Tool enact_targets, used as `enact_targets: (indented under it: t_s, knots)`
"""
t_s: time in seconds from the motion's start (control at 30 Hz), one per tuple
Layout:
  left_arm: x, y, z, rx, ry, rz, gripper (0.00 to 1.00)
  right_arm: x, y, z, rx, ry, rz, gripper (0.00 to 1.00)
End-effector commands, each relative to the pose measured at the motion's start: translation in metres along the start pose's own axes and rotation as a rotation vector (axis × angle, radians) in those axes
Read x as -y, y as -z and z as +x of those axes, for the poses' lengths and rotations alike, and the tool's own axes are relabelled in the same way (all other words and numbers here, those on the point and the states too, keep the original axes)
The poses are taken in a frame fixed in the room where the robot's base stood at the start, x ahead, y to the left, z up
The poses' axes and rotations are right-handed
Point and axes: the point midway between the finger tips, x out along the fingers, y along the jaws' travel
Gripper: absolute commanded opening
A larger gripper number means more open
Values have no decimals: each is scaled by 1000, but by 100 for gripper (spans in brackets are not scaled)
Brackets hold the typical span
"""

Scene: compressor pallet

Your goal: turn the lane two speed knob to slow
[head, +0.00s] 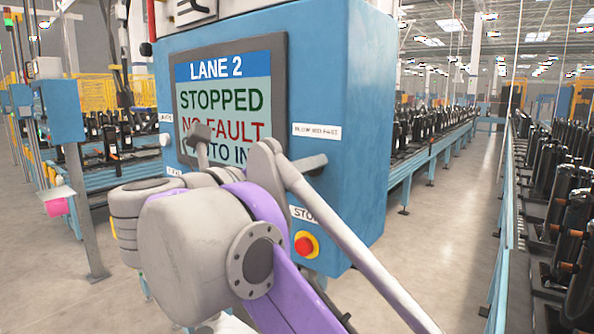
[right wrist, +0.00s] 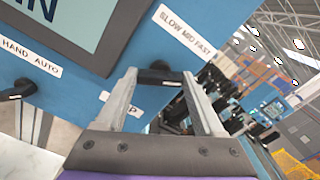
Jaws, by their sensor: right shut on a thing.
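The blue control box (head: 340,60) carries the Lane 2 screen (head: 225,85), which reads "STOPPED", "NO FAULT". To its right is a white speed label (head: 317,131), which reads "SLOW MID FAST" in the right wrist view (right wrist: 184,30). The black speed knob (right wrist: 157,78) lies below that label, between the fingertips of my right gripper (right wrist: 161,73). The gripper is shut on it. I cannot tell which setting the knob points to. In the head view my right arm covers the lower part of the panel. My left gripper is not in view.
A red stop button on yellow (head: 306,244) is low on the box, under a "STOP" label. A black hand/auto knob (right wrist: 18,89) shows at the left in the wrist view. Conveyors with dark compressors (head: 560,190) line the right; the floor aisle (head: 455,230) is open.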

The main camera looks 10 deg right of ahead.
Motion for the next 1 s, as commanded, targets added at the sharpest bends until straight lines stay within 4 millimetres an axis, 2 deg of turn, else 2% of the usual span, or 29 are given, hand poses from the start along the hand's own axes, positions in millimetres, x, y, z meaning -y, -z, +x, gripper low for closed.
enact_targets:
  t_s: [0.37, 1.0]
  knots:
    - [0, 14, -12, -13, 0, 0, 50, 1, -2, 0, 0, 1, -161, 14]
    - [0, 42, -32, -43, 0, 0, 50, -1, -1, 0, 1, 1, -757, 14]
